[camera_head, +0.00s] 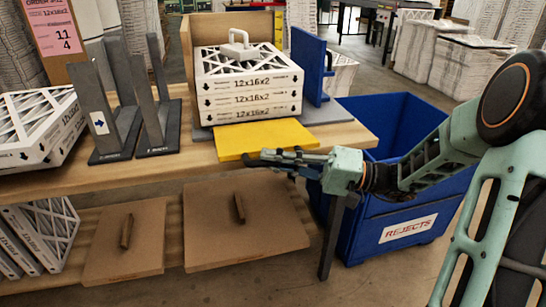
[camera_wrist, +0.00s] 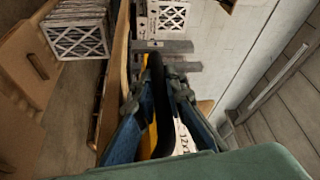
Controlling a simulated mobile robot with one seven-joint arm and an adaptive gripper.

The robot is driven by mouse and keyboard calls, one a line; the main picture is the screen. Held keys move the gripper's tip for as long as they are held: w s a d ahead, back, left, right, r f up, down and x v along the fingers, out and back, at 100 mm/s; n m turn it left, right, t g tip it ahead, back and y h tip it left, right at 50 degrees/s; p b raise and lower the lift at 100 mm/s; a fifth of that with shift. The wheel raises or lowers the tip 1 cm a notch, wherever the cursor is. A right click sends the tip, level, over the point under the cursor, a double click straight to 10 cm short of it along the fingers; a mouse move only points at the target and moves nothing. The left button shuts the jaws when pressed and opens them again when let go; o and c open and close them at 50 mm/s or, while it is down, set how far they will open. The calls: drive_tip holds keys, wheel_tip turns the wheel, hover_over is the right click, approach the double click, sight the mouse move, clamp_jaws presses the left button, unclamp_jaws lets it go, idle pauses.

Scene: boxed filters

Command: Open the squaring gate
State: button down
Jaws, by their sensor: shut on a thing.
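The yellow panel, which I take to be the squaring gate (camera_head: 265,138), lies about flat at the bench's front edge, before a stack of white boxed filters (camera_head: 248,85) marked 12x16x2. My gripper (camera_head: 265,158) is at the panel's front edge. In the wrist view, my gripper's fingers (camera_wrist: 160,75) are closed around a dark bar (camera_wrist: 158,110), seemingly the gate's handle, with a yellow strip (camera_wrist: 147,135) beside it. The fingers hide part of the bar, and its join to the panel is not clear.
A blue upright plate (camera_head: 308,62) stands right of the stack. A blue rejects bin (camera_head: 405,205) is at the right, under my arm. Grey upright dividers (camera_head: 130,110) and another filter pack (camera_head: 40,125) are on the left bench. Brown boards with handles (camera_head: 245,225) lie below.

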drive_tip(key=shift+s, duration=0.15)
drive_tip(key=c, duration=2)
unclamp_jaws()
drive_tip(key=shift+o, duration=0.2)
drive_tip(key=s+d+f, duration=0.1)
drive_tip(key=d, duration=1.1)
drive_tip(key=shift+s+f, duration=0.15)
drive_tip(key=shift+f, duration=0.1)
